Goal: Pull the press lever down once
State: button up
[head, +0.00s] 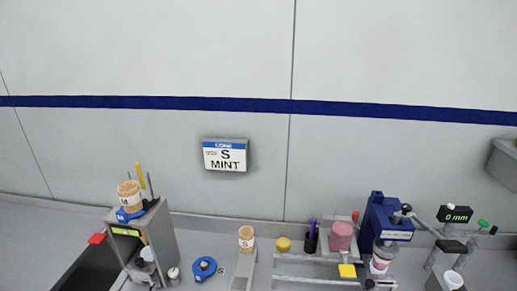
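The blue press (378,222) stands at the right of the counter against the wall. A grey lever (424,226) with a dark round hub at its upper left runs from the press down to the right, ending close to a dark block (452,246). I cannot tell whether the lever touches that block. A white cup-like piece with a red band (380,262) sits under the press head. My gripper is not in view, and no part of my arm can be made out for sure.
A pink cylinder (341,236), a yellow block (347,271) and a dark pen holder (311,238) crowd the left of the press. A grey dispenser (158,240) stands far left. A sign reading S MINT (225,155) hangs on the wall.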

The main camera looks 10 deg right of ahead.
aim_at(448, 247)
jog(key=k+l+z, duration=0.2)
jog(key=z, duration=0.3)
jog(key=k+l+z, duration=0.15)
jog(key=l+z, duration=0.2)
jog(key=z, duration=0.15)
